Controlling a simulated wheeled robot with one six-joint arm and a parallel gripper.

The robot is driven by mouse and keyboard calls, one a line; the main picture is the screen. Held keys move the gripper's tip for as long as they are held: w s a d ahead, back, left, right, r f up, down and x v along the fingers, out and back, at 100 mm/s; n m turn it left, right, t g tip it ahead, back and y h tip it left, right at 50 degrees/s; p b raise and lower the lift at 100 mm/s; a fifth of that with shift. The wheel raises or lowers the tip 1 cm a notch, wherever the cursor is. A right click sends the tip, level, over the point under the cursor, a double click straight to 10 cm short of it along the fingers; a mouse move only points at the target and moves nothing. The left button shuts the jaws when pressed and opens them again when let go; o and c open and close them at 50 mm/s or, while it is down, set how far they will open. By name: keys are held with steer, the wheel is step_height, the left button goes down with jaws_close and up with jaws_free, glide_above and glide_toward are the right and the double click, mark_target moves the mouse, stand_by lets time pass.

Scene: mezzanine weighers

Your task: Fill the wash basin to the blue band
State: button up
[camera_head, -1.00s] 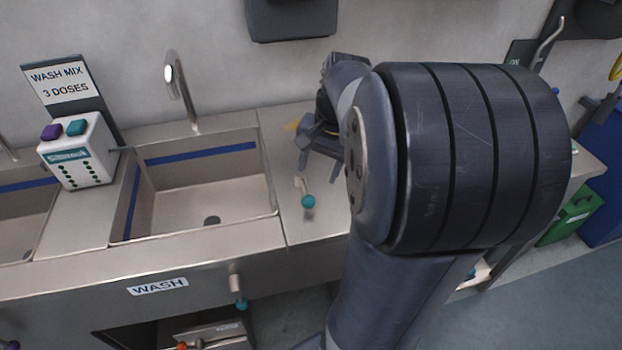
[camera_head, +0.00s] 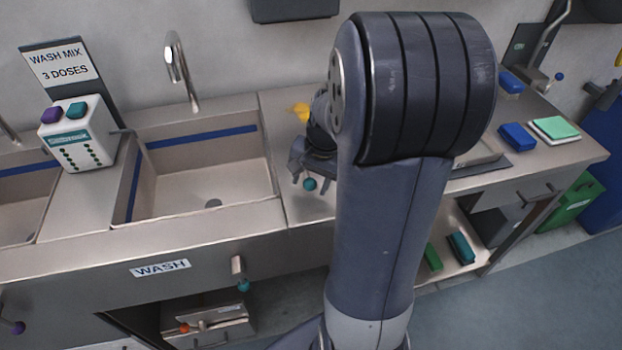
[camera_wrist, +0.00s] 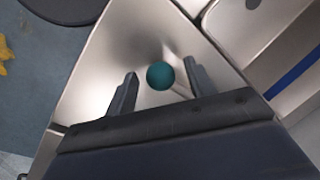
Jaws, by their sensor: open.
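The wash basin (camera_head: 170,192) is a steel sink with a blue band (camera_head: 200,137) around its inner walls. Its floor and drain are bare, with no water visible. A tap (camera_head: 177,70) curves up behind it. A lever with a teal knob (camera_head: 309,184) stands on the counter right of the basin. My gripper (camera_head: 303,180) is at this knob, partly hidden by my arm. In the wrist view the teal knob (camera_wrist: 160,75) lies between the open fingers of my gripper (camera_wrist: 160,86), with gaps visible on both sides. The blue band (camera_wrist: 294,76) shows at the right there.
A white dispenser (camera_head: 78,140) with purple and teal buttons stands left of the basin. Blue blocks (camera_head: 517,136) and a green-topped stack (camera_head: 555,129) lie on the right counter.

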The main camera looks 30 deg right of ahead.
steer(key=shift+c, duration=0.5)
jaws_close()
steer(key=shift+d, duration=0.2)
steer(key=d+n, duration=0.1)
steer(key=n, duration=0.1)
steer(key=d+n, duration=0.1)
steer(key=shift+s+d+n, duration=0.15)
steer(key=shift+d+n, duration=0.15)
steer(key=shift+n, duration=0.1)
steer(key=n, duration=0.1)
steer(key=d, duration=0.1)
steer(key=d+n+g, duration=0.1)
steer(key=shift+w+n+y, duration=0.25)
steer(key=shift+n+y, duration=0.05)
steer(key=d+n, duration=0.1)
steer(key=w+d+n+p, duration=0.1)
steer(key=n, duration=0.1)
steer(key=shift+w+d+r+n+g, duration=0.1)
steer(key=shift+d+n+g, duration=0.15)
steer(key=shift+n+g, duration=0.05)
steer(key=shift+w+d+n+g+p, duration=0.2)
steer(key=shift+w+d+n, duration=0.35)
steer(key=shift+n, duration=0.45)
steer(key=shift+w+d+n+g+p, duration=0.2)
steer(key=shift+w+d+n, duration=0.35)
steer(key=shift+n, duration=0.45)
